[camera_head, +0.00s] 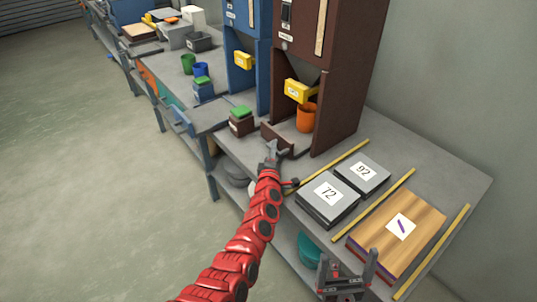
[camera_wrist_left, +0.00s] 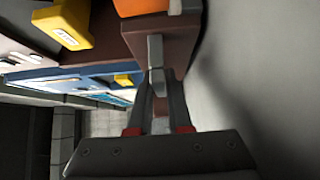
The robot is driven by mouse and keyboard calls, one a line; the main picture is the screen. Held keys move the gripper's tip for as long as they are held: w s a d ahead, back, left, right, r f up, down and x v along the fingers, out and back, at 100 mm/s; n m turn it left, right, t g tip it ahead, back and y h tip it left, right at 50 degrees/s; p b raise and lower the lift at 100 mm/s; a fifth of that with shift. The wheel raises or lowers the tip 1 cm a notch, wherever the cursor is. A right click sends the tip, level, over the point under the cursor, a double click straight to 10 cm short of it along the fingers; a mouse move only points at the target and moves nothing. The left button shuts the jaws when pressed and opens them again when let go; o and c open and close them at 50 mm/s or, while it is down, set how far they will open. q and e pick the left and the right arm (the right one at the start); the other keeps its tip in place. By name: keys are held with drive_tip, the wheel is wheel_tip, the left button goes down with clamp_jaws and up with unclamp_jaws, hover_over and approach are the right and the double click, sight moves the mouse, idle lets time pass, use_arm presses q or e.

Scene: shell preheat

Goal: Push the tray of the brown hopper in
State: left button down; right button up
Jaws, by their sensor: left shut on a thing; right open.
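The brown hopper (camera_head: 350,60) stands on the bench with a yellow spout (camera_head: 299,91) on its front. Its brown tray (camera_head: 288,138) lies at its foot, sticking out in front, with an orange cup (camera_head: 307,118) on it under the spout. My left gripper (camera_head: 271,152) is shut on the tray's grey front handle, which shows in the left wrist view (camera_wrist_left: 155,48). The tray's brown front (camera_wrist_left: 180,40) and the orange cup show there too.
A brown box with a green top (camera_head: 241,121) stands left of the tray. Grey plates marked 72 (camera_head: 328,200) and 92 (camera_head: 362,174), yellow strips and a wooden board (camera_head: 415,228) lie on the right. A blue hopper (camera_head: 247,60) stands behind left.

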use_arm(q)
drive_tip(key=shift+d+r, duration=0.1)
idle(0.3)
drive_tip(key=c, duration=0.8)
unclamp_jaws()
drive_tip(key=shift+w+d, duration=0.1)
drive_tip(key=shift+w, duration=0.05)
drive_tip(key=shift+c, duration=0.2)
